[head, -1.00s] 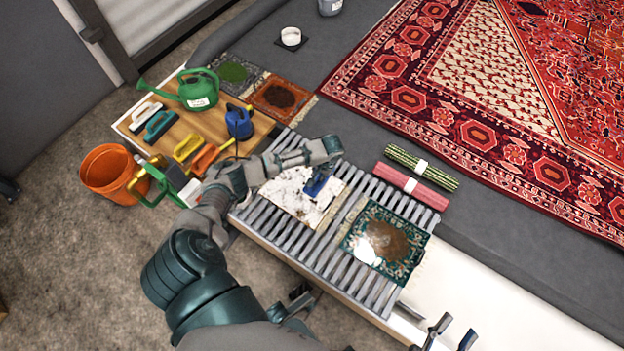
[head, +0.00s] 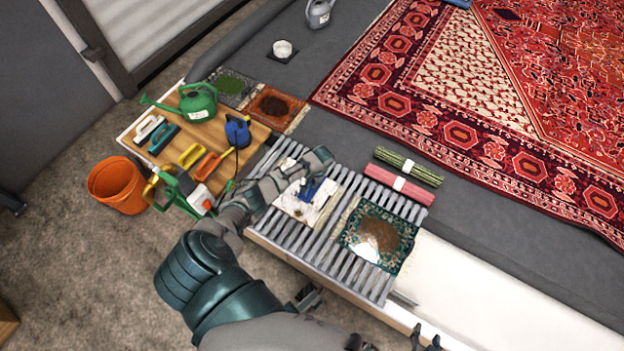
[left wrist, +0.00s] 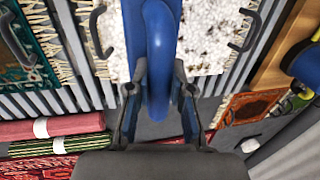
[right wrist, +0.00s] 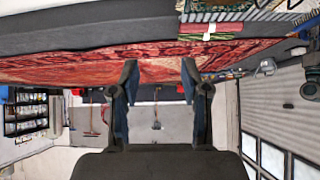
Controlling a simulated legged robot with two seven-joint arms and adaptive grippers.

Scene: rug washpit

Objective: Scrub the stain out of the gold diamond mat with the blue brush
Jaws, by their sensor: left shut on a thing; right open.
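A small mat (head: 291,207) lies on the slatted grate, covered in white foam with brown specks; its pattern is mostly hidden, so I cannot make out a gold diamond. It also shows in the left wrist view (left wrist: 208,50). My left gripper (head: 311,180) is shut on the handle of the blue brush (head: 314,189) over this mat. In the left wrist view the left fingers (left wrist: 157,92) close around the blue handle (left wrist: 160,45). The brush's bristles are hidden. My right gripper (head: 425,341) is open and empty at the bottom edge of the head view, and in its wrist view (right wrist: 160,78).
A teal mat (head: 347,239) with a brown stain and a white wet patch lies beside it on the grate (head: 330,262). Rolled mats (head: 408,166) lie behind. A wooden tray (head: 178,148) with several brushes, a green watering can (head: 198,102) and an orange bucket (head: 117,185) stand left.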

